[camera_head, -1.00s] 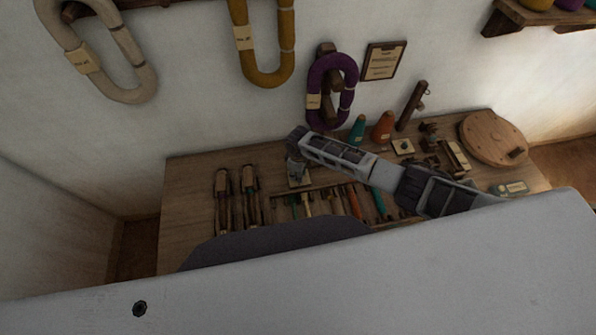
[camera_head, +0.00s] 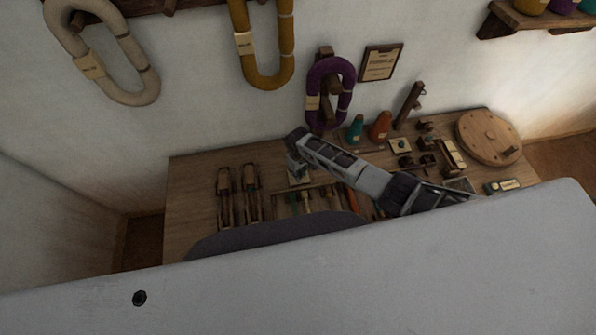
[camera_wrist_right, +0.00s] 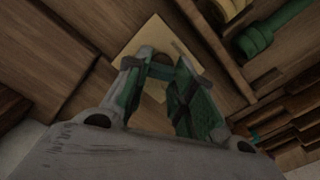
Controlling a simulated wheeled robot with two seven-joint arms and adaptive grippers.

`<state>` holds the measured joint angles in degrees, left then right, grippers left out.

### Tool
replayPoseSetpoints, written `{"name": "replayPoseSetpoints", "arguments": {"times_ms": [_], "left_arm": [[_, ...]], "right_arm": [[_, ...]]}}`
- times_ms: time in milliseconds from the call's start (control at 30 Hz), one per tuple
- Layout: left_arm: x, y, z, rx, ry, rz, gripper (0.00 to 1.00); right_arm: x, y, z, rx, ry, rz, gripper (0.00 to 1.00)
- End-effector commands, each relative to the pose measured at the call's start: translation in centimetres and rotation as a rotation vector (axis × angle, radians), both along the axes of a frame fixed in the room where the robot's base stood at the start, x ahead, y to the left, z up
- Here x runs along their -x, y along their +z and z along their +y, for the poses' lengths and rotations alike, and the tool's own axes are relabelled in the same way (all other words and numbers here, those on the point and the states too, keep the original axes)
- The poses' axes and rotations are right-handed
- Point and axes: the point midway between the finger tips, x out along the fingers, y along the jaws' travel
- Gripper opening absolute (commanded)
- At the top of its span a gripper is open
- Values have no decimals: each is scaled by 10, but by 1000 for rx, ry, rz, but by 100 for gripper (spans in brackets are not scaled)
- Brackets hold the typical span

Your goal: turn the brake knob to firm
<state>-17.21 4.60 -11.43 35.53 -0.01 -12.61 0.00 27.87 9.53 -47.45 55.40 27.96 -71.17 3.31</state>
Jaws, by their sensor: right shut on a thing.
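The brake knob (camera_wrist_right: 162,56) is a small dark brown round piece on a pale square plate (camera_wrist_right: 140,42), in the right wrist view. My right gripper (camera_wrist_right: 166,70) has its green-padded fingers closed around the knob. The fingers hide most of the knob, and I cannot read its setting. In the head view my right gripper (camera_head: 297,170) points down at the pale plate (camera_head: 300,181) on the wooden bench (camera_head: 192,180). The knob itself is hidden there by the gripper. My left gripper is not in view.
Wooden shuttles (camera_head: 224,195) lie left of the plate. Hand tools (camera_head: 308,198) lie in front of it. A teal cone (camera_head: 355,130), an orange cone (camera_head: 380,127) and a round wooden disc (camera_head: 488,138) stand to the right. Yarn hanks (camera_head: 331,90) hang on the wall.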

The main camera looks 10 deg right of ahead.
Motion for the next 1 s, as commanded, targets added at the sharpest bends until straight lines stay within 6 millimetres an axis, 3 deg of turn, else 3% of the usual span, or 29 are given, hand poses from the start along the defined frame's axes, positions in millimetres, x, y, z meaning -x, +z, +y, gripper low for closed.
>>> {"name": "replayPoseSetpoints", "arguments": {"times_ms": [200,233,367,1000], "left_arm": [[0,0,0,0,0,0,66],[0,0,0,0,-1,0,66],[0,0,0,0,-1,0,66],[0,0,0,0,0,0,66]], "right_arm": [[-1,0,0,0,0,-1,1],[-1,0,0,0,0,-1,29],[-1,0,0,0,0,-1,45],[-1,8,0,0,1,-1,46]]}}
